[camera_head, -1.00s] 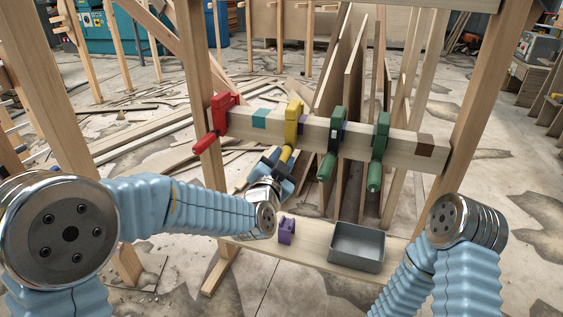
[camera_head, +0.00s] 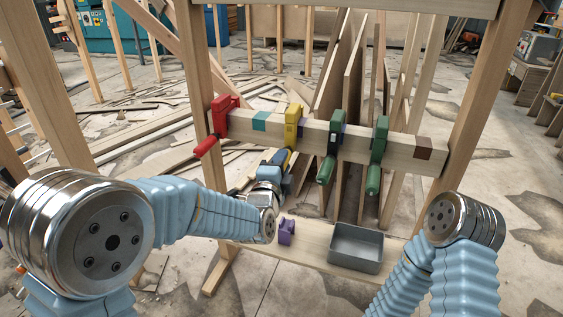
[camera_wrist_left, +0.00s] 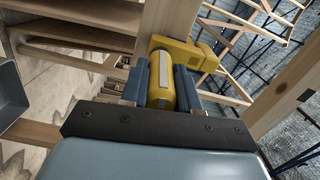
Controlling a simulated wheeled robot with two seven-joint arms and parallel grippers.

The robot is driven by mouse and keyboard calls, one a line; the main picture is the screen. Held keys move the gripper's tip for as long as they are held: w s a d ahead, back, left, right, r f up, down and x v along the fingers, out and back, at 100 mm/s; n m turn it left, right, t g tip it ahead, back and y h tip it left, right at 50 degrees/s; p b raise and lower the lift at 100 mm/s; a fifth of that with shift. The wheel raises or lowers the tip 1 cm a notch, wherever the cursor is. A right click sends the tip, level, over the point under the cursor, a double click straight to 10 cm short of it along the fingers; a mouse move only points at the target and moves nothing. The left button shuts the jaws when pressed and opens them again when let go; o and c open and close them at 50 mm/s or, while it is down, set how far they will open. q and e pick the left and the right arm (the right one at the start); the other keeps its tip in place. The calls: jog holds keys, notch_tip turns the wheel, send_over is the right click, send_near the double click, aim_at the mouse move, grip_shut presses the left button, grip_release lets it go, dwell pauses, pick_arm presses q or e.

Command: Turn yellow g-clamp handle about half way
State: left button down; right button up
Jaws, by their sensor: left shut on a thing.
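The yellow g-clamp (camera_head: 293,122) is fixed on the horizontal wooden beam, between a red clamp and two green ones. Its handle points down and toward me. My left gripper (camera_head: 279,160) is shut on this handle, just below the beam. In the left wrist view, the yellow handle (camera_wrist_left: 162,84), with a pale stripe along it, lies between the two blue-grey fingers of my left gripper (camera_wrist_left: 161,88). The clamp's yellow body (camera_wrist_left: 190,52) shows behind it. My right arm comes in at the lower right, but its gripper is out of view.
A red clamp (camera_head: 221,118) is left on the beam (camera_head: 350,143); green clamps (camera_head: 334,145) and (camera_head: 379,140) are to the right. A grey bin (camera_head: 356,248) and purple block (camera_head: 286,231) sit on the lower plank (camera_head: 310,259). Wooden posts flank the frame.

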pick_arm(q)
jog(key=shift+m, duration=0.5)
jog(key=c, duration=0.8)
grip_release()
jog(key=v, duration=1.3)
jog(key=shift+s+a, duration=0.1)
jog(key=shift+s, duration=0.3)
